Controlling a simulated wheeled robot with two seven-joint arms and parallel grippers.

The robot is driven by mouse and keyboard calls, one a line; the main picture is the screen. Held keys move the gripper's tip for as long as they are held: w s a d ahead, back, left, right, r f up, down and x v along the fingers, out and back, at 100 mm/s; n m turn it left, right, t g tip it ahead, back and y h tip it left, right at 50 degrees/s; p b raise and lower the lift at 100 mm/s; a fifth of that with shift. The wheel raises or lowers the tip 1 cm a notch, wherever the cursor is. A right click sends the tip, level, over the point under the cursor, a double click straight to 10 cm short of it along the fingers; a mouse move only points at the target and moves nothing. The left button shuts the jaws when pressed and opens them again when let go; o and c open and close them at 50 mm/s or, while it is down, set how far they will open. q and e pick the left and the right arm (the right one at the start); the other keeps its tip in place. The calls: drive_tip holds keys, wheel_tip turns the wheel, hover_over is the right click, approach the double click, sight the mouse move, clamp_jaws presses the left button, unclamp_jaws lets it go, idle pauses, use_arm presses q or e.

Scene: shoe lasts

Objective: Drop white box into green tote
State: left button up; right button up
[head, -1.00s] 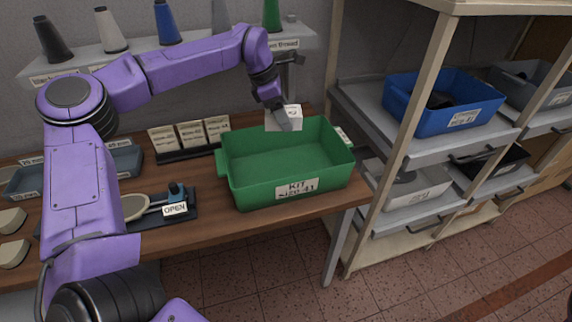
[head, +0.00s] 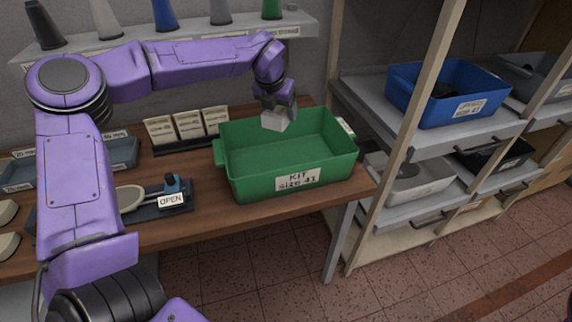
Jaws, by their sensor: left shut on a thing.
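The green tote (head: 240,182) stands on the wooden bench, labelled "KIT size 41". My left gripper (head: 277,112) is over the tote, pointing down near its back wall. It is shut on the white box (head: 274,121), which looks pale grey here and hangs at about the height of the tote's back rim. The fingertips are partly hidden by the box and the wrist. The tote's visible floor and walls look empty. My right gripper is not in view.
A fixture with an "OPEN" label (head: 171,200) sits left of the tote. Several cards (head: 188,125) stand behind it. A rack at right holds a blue bin (head: 450,92) and other trays. A shelf with coloured cones (head: 165,16) runs above the bench.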

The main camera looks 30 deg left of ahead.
use_arm(q)
drive_tip(key=shift+f, duration=0.6)
drive_tip(key=shift+r, duration=0.1)
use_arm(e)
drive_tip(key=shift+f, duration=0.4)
use_arm(q)
drive_tip(key=o, duration=1.2)
drive_tip(key=b+v, duration=0.2)
drive_tip(key=v, duration=0.8)
drive_tip(key=shift+s+r, duration=0.15)
drive_tip(key=shift+r, duration=0.15)
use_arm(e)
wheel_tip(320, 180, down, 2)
